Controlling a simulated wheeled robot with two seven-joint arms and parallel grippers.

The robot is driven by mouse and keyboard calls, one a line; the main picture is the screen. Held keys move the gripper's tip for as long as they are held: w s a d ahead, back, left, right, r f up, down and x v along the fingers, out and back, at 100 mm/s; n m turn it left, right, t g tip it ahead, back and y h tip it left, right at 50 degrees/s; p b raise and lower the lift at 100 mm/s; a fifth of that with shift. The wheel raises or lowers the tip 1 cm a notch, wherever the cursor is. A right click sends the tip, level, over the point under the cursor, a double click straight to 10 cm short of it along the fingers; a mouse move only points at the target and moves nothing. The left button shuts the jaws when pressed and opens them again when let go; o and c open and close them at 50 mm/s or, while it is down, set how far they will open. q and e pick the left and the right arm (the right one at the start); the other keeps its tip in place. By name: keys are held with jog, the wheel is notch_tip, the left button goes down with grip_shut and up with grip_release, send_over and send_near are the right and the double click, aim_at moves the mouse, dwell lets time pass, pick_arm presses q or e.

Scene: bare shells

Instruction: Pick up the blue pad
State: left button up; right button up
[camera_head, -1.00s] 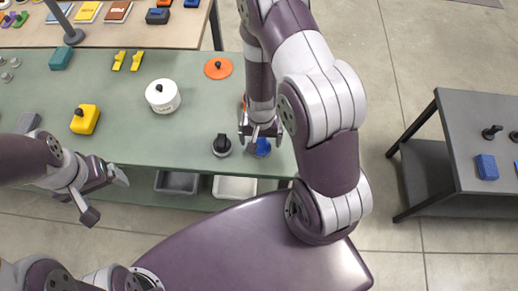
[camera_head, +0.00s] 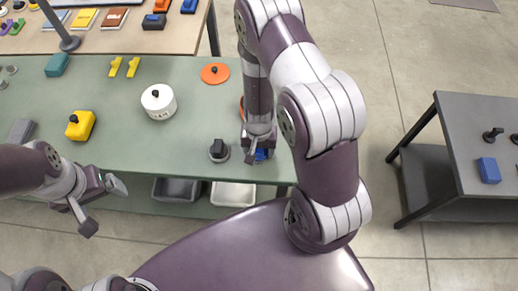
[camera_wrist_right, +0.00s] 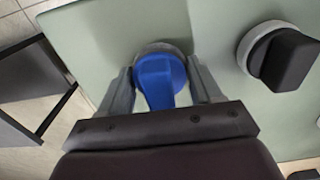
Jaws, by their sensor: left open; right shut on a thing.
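The blue pad (camera_wrist_right: 160,80), a blue piece on a round grey base, sits between the fingers of my right gripper (camera_wrist_right: 163,88) in the right wrist view. My right gripper (camera_head: 259,157) is shut on it from above, near the front right edge of the green table (camera_head: 200,130). In the head view only a bit of the blue pad (camera_head: 262,154) shows beside the fingers. I cannot tell whether its base touches the table. My left gripper (camera_head: 103,207) is open and empty, past the table's front edge at the left.
A black knob on a grey disc (camera_head: 219,150) stands just left of the right gripper. A white round pot (camera_head: 159,101), an orange disc (camera_head: 214,74) and a yellow block (camera_head: 80,125) stand further off. A grey side table (camera_head: 470,150) holds a blue block (camera_head: 489,170).

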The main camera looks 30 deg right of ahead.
aim_at(266, 153)
notch_tip(266, 153, up, 5)
jog(key=shift+d+f+p, duration=0.1)
jog(key=shift+f+p, duration=0.05)
jog(key=shift+p, duration=1.1)
jog(key=shift+s+d+b, duration=0.6)
jog(key=shift+s+d, duration=0.1)
jog(key=s+d+r+p, duration=0.1)
jog(key=s+d+r, duration=0.5)
jog(key=s, duration=0.1)
jog(key=shift+d, duration=0.3)
